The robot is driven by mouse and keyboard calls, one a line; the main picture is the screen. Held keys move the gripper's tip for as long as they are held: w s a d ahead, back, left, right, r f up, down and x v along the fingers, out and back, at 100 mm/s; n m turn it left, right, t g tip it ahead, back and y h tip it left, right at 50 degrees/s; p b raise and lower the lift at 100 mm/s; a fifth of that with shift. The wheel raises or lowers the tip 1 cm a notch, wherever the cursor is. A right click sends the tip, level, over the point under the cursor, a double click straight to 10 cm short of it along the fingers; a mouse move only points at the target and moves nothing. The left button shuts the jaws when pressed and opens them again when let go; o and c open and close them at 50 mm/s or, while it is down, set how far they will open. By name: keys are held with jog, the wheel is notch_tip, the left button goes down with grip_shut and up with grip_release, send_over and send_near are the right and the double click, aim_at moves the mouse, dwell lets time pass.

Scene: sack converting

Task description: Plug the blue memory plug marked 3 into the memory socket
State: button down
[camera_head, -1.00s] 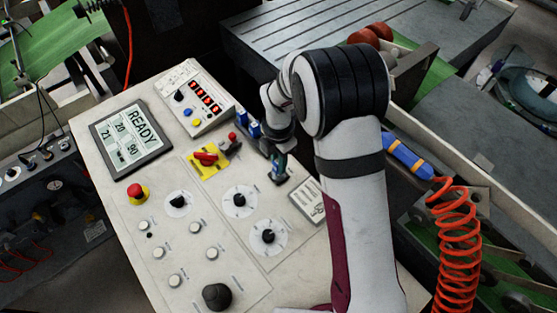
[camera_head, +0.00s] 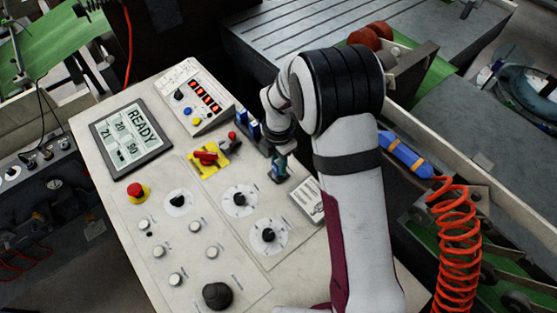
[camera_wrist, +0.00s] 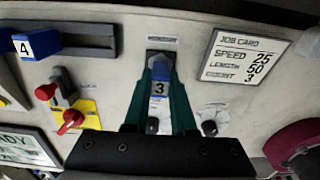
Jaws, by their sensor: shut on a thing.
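The blue plug marked 3 (camera_wrist: 158,88) shows in the wrist view between the green fingers of my gripper (camera_wrist: 160,68), which is shut on it. The label faces the camera. The dark memory socket (camera_wrist: 153,54) lies at the fingertips, under the plug's far end. The plug is lined up with the socket, but the fingers hide whether it is seated. In the head view, my gripper (camera_head: 279,166) points down at the socket area on the panel's right side, and the plug is mostly hidden there.
A dark rack (camera_wrist: 90,30) at the wrist view's upper left holds a blue plug marked 4 (camera_wrist: 38,45). A red switch on a yellow plate (camera_head: 207,157) lies left of my gripper. A job card (camera_wrist: 246,56) lies right of the socket. Dials and an emergency button (camera_head: 138,192) are nearby.

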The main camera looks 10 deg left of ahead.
jog(key=shift+f, duration=0.55)
jog(key=c, duration=0.7)
grip_release()
jog(key=shift+o, duration=0.2)
